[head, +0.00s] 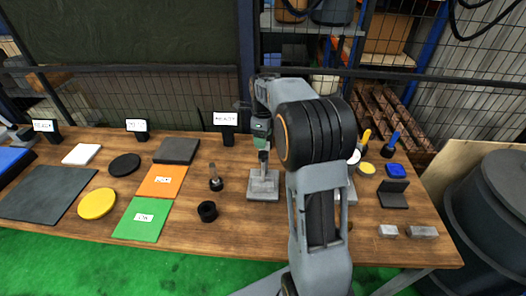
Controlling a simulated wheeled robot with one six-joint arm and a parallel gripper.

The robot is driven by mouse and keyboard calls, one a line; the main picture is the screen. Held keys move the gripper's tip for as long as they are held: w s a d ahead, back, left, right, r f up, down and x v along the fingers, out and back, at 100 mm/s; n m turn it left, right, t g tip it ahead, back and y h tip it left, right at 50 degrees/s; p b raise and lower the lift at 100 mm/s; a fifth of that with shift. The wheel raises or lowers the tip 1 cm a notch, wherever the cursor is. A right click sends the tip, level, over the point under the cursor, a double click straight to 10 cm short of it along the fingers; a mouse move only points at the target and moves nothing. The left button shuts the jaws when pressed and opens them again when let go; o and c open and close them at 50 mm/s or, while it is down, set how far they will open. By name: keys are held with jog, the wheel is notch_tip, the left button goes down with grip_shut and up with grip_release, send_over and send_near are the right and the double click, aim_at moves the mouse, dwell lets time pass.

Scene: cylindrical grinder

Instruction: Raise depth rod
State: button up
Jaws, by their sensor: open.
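My gripper (263,168) hangs from my wrist and points down over a grey square block (262,191) near the middle of the bench. It is open. The fingers and whatever stands on the block overlap, so I cannot tell whether they touch. I cannot clearly make out the depth rod. Left of the block, a small upright piece with a dark round base (216,184) and a paler upper part stands on the wood. My arm hides part of the bench just right of the block.
A black ring (207,211) lies left of the block. An orange mat (163,181) and a green mat (143,218) lie further left, with a yellow disc (97,203). Small metal blocks (423,232) lie at the right front. A dark drum (490,210) stands right of the bench.

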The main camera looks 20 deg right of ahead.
aim_at(263, 153)
jog(key=shift+f+p, duration=0.35)
jog(key=shift+f, duration=3.25)
grip_shut()
notch_tip(263, 153, up, 6)
jog(key=p, duration=0.3)
jog(key=shift+f, duration=0.1)
jog(key=shift+w, duration=0.1)
jog(key=shift+c, duration=1.8)
grip_release()
jog(key=o, duration=0.4)
jog(key=shift+f, duration=0.1)
jog(key=shift+c, duration=0.2)
